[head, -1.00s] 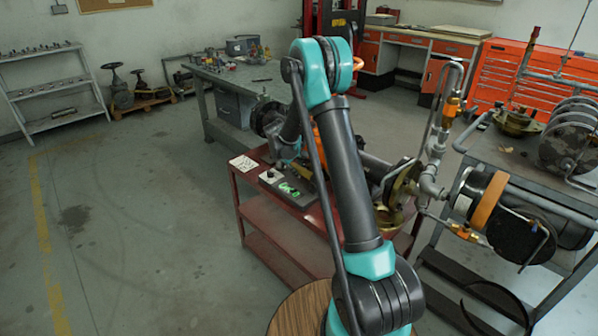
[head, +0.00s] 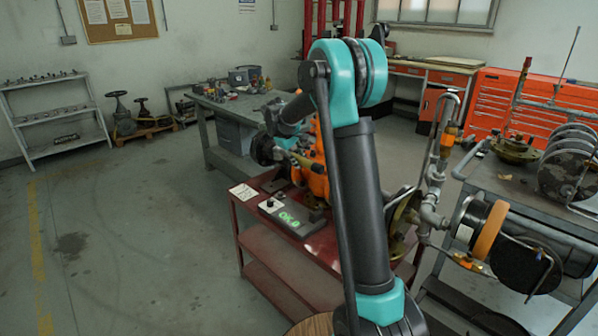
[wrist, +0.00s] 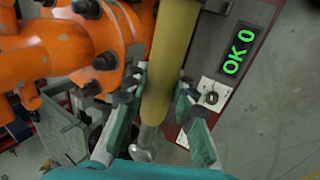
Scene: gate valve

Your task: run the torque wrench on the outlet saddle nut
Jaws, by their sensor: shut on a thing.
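The torque wrench (wrist: 168,60) shows in the wrist view as a long yellow handle with a rounded metal end towards me. My gripper (wrist: 157,88) has its fingers on both sides of the handle and is shut on it. In the head view the wrench (head: 306,162) is a small yellowish bar beside the orange valve (head: 318,180), and the arm hides part of the valve. The valve's orange flanges and dark bolts (wrist: 104,61) fill the left of the wrist view. The wrench's far end is out of the wrist view. I cannot tell which nut is the outlet saddle nut.
A display box (head: 291,217) reading a green "OK 0" sits on the red cart (head: 262,187), close right of the wrench in the wrist view (wrist: 238,50). Pipework (head: 430,190) and a grey bench stand to the right.

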